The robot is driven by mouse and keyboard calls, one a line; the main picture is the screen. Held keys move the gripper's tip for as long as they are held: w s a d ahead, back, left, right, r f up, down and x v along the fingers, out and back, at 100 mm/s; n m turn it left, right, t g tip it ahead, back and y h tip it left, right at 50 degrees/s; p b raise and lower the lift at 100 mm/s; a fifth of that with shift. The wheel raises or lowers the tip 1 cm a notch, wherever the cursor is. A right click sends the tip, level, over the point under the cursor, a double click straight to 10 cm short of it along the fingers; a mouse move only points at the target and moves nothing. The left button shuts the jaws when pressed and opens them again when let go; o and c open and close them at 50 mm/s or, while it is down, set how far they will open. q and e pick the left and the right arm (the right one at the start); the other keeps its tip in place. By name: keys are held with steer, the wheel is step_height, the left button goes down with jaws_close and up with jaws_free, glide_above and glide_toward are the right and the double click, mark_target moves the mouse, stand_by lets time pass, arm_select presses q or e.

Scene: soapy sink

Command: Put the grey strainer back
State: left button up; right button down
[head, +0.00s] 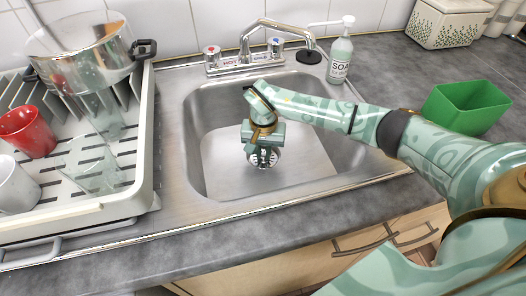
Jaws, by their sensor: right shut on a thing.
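My right arm reaches in from the right over the sink. My right gripper (263,150) points down inside the basin. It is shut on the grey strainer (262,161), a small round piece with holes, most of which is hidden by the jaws. I cannot tell whether the strainer touches the basin floor. The sink (220,165) is a steel basin set in the counter, and its drain is not visible. My left gripper is not in view.
A dish rack (140,195) at left holds a pot (95,62), a red cup (28,131), a white mug (15,187) and a clear glass (95,165). A green container (464,105) stands right.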

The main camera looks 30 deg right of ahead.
mark_target(263, 156)
steer(key=shift+f, duration=0.2)
steer(key=c, duration=1.4)
jaws_free()
steer(key=shift+c, duration=0.2)
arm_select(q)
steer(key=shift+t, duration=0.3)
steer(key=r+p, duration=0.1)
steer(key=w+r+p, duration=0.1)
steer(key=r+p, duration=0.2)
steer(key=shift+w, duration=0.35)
arm_select(e)
step_height(263, 156, up, 12)
steer(key=shift+r, duration=0.25)
